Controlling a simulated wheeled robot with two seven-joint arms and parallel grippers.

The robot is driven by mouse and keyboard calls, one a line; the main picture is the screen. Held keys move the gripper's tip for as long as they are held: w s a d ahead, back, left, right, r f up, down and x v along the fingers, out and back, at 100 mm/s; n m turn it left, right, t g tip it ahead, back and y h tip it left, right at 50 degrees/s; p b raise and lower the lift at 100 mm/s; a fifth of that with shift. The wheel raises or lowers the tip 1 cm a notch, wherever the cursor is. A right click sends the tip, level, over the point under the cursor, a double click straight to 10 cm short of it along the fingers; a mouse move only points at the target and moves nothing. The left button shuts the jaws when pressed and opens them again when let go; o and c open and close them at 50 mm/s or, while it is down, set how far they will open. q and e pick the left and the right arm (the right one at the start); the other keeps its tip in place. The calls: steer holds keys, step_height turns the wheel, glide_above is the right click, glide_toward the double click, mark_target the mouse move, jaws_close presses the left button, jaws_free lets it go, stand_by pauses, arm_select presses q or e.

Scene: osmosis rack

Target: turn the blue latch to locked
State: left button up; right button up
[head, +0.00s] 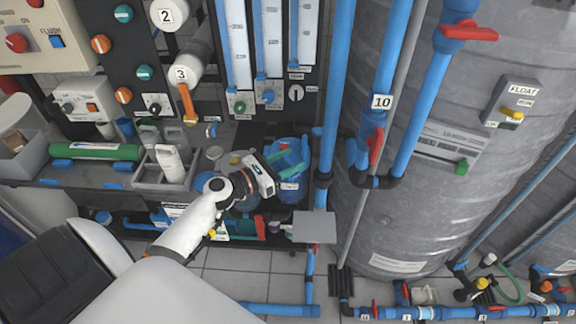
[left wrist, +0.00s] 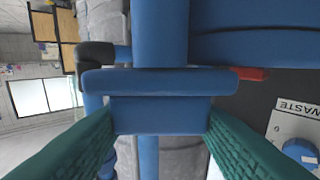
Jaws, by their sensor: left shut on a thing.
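The blue latch (left wrist: 160,82) fills the middle of the left wrist view. It shows as a wide flat blue bar with a blue block below it, in front of a blue pipe. My left gripper (left wrist: 160,122) has its two green ribbed fingers on either side of the block and is shut on it. In the head view my left gripper (head: 292,163) reaches in beside the blue vertical pipe (head: 330,100), and the latch is too small there to make out clearly. My right gripper is not in view.
A large grey tank (head: 440,160) stands to the right of the pipe. A grey plate (head: 314,228) is below the gripper. A bench with a grey tray (head: 150,184) and a green cylinder (head: 95,151) is at left. A WASTE-labelled knob (left wrist: 299,152) is beside the latch.

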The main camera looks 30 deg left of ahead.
arm_select(q)
steer(key=m+g+h+b, duration=0.1)
steer(key=m+h, duration=0.1)
steer(key=m+g+h+b, duration=0.1)
steer(key=h+b, duration=0.1)
steer(key=shift+w+a+f+m+g+h, duration=0.1)
steer(key=shift+m+g+h, duration=0.3)
steer(key=shift+m+g+h+b, duration=1.25)
steer(key=shift+m+g+h, duration=0.5)
steer(key=shift+g, duration=0.35)
steer(key=shift+c, duration=0.2)
steer(key=shift+o, duration=0.2)
steer(key=o, duration=1)
steer(key=shift+d, duration=0.2)
steer(key=shift+c, duration=0.2)
steer(key=shift+a, duration=0.15)
steer(key=b+v, duration=0.1)
steer(key=v, duration=1.1)
steer(key=shift+b, duration=0.4)
